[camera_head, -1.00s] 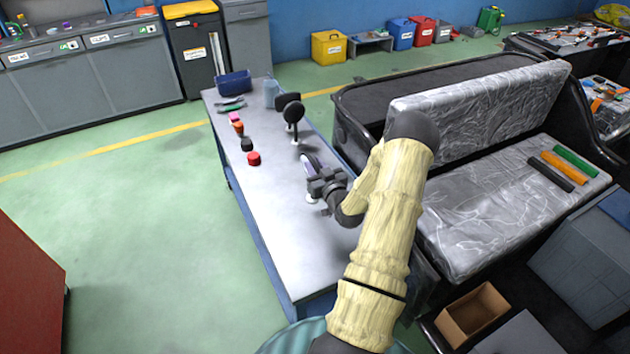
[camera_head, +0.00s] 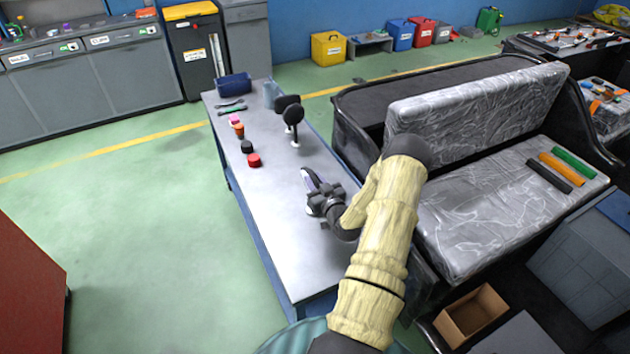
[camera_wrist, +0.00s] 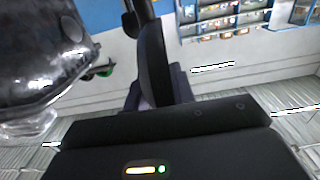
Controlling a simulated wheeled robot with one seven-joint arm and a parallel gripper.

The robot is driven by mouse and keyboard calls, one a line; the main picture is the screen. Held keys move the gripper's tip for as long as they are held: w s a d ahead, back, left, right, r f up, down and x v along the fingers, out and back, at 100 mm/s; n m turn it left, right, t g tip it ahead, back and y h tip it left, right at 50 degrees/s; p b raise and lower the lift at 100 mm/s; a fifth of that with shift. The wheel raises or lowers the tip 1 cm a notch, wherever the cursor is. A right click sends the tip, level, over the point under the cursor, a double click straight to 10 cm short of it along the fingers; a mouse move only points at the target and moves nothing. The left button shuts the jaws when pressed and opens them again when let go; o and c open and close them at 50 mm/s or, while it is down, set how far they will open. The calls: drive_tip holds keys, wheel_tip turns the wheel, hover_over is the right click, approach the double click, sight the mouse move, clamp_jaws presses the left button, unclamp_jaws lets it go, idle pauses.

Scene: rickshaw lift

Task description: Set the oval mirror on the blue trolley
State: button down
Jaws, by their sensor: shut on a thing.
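The blue trolley (camera_head: 285,260) has a grey top and a blue frame, and stands left of the rickshaw seat. My gripper (camera_head: 318,196) is over the right part of its top, shut on the oval mirror (camera_head: 310,181). The mirror is edge-on, with a pale face to the left. In the wrist view, a dark upright edge (camera_wrist: 155,65), apparently the mirror's, rises beyond my gripper body. Its lower part is largely hidden, and I cannot tell whether it touches the trolley top. A round black mirror (camera_head: 293,115) and a rectangular black one (camera_head: 285,102) stand farther back.
Along the trolley's left side are a red cap (camera_head: 253,160), a black cap (camera_head: 247,146) and an orange item (camera_head: 239,131). A blue bin (camera_head: 234,84) is at the far end. The plastic-covered seat (camera_head: 480,225) is close on the right. The trolley's near top is clear.

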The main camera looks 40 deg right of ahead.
drive_tip(key=shift+f, duration=0.1)
drive_tip(key=c, duration=1.2)
unclamp_jaws()
drive_tip(key=shift+o, duration=0.2)
drive_tip(key=b+v, duration=0.4)
drive_tip(key=v, duration=0.8)
